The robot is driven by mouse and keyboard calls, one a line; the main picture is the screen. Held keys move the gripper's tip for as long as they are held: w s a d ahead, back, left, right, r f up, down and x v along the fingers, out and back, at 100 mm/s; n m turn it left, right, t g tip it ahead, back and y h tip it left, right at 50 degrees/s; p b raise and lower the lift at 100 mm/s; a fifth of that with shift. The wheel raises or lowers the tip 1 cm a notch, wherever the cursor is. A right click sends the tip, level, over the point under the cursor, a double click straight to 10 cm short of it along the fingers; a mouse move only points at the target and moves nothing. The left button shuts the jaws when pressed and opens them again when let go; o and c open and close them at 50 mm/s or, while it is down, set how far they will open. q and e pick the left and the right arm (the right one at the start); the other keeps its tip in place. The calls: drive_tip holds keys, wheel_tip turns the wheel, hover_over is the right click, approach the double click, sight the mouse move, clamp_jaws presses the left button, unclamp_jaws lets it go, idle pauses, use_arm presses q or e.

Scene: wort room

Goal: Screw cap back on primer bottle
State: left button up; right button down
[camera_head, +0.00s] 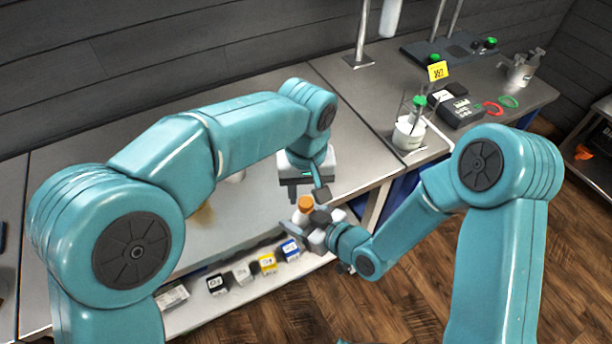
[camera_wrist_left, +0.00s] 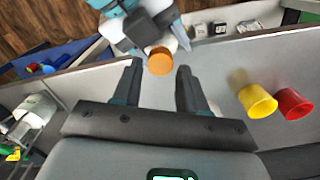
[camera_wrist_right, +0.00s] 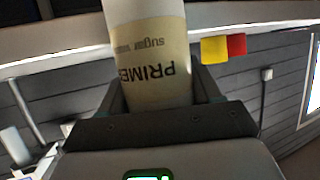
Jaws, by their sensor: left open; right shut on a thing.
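The primer bottle (camera_wrist_right: 155,60) is a pale bottle with a beige label reading "PRIMER". My right gripper (camera_wrist_right: 158,92) is shut on its body; in the head view the bottle (camera_head: 299,216) is held near the bench's front edge. An orange cap (camera_head: 305,203) sits at the bottle's top; how tightly it sits cannot be told. My left gripper (camera_head: 305,190) is just above it. In the left wrist view the cap (camera_wrist_left: 160,62) lies between the open fingertips of my left gripper (camera_wrist_left: 158,72), with gaps on both sides. The bottle's top is out of the right wrist view.
A yellow cup (camera_wrist_left: 257,101) and a red cup (camera_wrist_left: 293,104) stand on the bench. Several small labelled containers, one yellow (camera_head: 267,263), line a lower shelf. A white pot (camera_head: 408,134) with a green-topped item and a dark device (camera_head: 461,112) stand at the right.

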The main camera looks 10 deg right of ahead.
use_arm(q)
drive_tip(key=shift+f, duration=0.95)
clamp_jaws()
drive_tip(key=m, duration=0.4)
drive_tip(key=shift+m, duration=0.3)
drive_tip(key=m, duration=0.5)
drive_tip(key=shift+s, duration=0.1)
drive_tip(key=shift+o, duration=1.5)
unclamp_jaws()
